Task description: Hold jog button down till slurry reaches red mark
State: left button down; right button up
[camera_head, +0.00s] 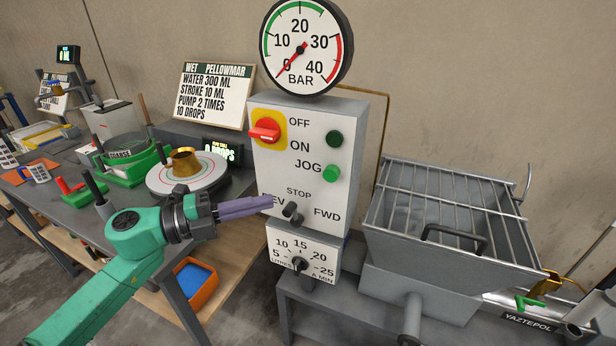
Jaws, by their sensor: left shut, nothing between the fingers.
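The control box (272,165) stands upright in the middle, facing me. Its bright green jog button (331,174) is beside the word JOG, below a dark green button (334,139). A red rotary switch (265,130) on a yellow plate is at OFF/ON, and a small lever (292,212) is at STOP/REV/FWD. My left gripper (268,202) is shut and empty, its purple fingers in front of the box's left side, over the REV label and apart from the jog button. I cannot make out any slurry or its red mark. My right gripper is not in view.
A pressure gauge (303,47) above the box reads about 0 bar. A flow dial (299,264) is below the lever. A grey hopper with a wire grate (453,205) is at right. A bench (82,212) with a brass cone on a round plate (187,173) is at left.

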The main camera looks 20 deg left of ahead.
pick_arm(q)
jog(key=shift+w+d, duration=0.1)
jog(key=shift+d, duration=0.05)
jog(key=p, duration=0.5)
send_near(334, 177)
jog(key=d, duration=0.4)
jog(key=w, duration=0.3)
jog(key=shift+w+d+r+p, duration=0.15)
jog(key=shift+w+d+p, duration=0.1)
jog(key=shift+w+p, duration=0.1)
jog(key=shift+w, duration=0.1)
